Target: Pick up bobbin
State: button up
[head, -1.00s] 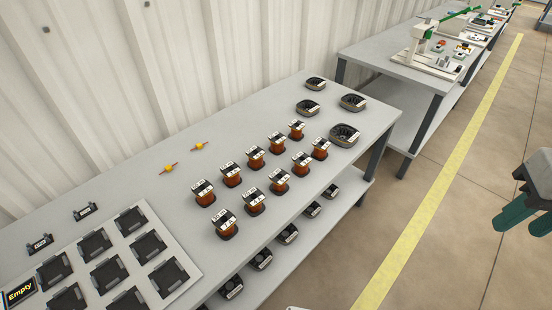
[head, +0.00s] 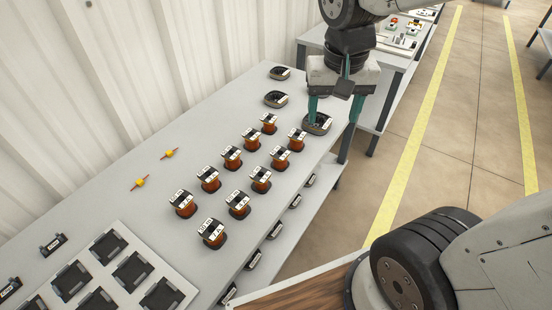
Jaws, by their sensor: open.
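Several copper-wound bobbins with black flanges and white labels stand upright in two rows on the grey table (head: 110,206). The nearest of the front row is a bobbin (head: 212,233); the far end of that row is another bobbin (head: 297,139). The back row runs from one bobbin (head: 184,203) to another (head: 269,123). My gripper (head: 334,116) is open with teal fingers pointing down, over the far right end of the table, beyond the bobbins. Its fingers overlap a round black part (head: 318,124) in the picture; I cannot tell whether they touch it.
Two more black round parts (head: 276,99) (head: 280,73) lie at the table's far end. Two small yellow-red parts (head: 168,154) (head: 139,183) lie by the wall. A white tray with black square pockets (head: 132,268) is at the near left. A lower shelf holds several dark parts (head: 276,230).

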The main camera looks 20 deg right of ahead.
jog(key=w+f+m, duration=0.2)
jog(key=w+f, duration=0.3)
jog(key=w, duration=0.2)
jog(key=m, duration=0.5)
send_over(280, 153)
jog(key=s, duration=0.1)
jog(key=shift+h, duration=0.3)
jog(key=f, duration=1.6)
jog(key=shift+s+a, duration=0.1)
jog(key=shift+a, duration=0.1)
jog(key=f, duration=0.5)
jog(key=w+f, duration=0.1)
jog(key=f, duration=0.2)
jog(key=shift+w+d, duration=0.1)
jog(key=shift+d, duration=0.1)
jog(key=c, duration=0.9)
